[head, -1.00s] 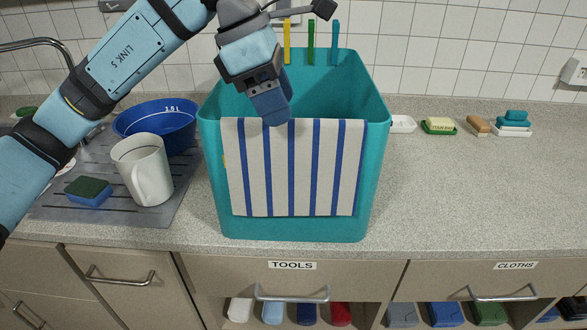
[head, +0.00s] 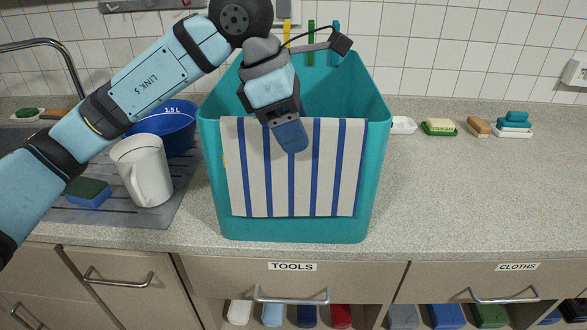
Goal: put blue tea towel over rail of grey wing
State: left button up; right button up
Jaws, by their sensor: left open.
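A white tea towel with blue stripes (head: 330,180) hangs over the front rim of a teal bin (head: 375,120) on the counter. It hangs flat and fairly straight down the bin's front wall. My left gripper (head: 291,143) points down at the top of the towel and covers a small part of it. Its jaws are open, seen nearly edge-on, so I cannot tell whether cloth lies between the fingers. I see no grey wing with a rail in this view. My right gripper is not in view.
A white mug (head: 145,172), a blue bowl (head: 178,128) and a sponge (head: 88,193) stand left on a grey draining mat (head: 170,215). Soaps (head: 440,127) lie at the back right. The right counter (head: 480,190) is mostly clear. Drawers (head: 300,280) are below.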

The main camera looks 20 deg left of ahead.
pick_arm(q)
jog(key=shift+f, duration=0.15)
dwell(0.3)
grip_shut()
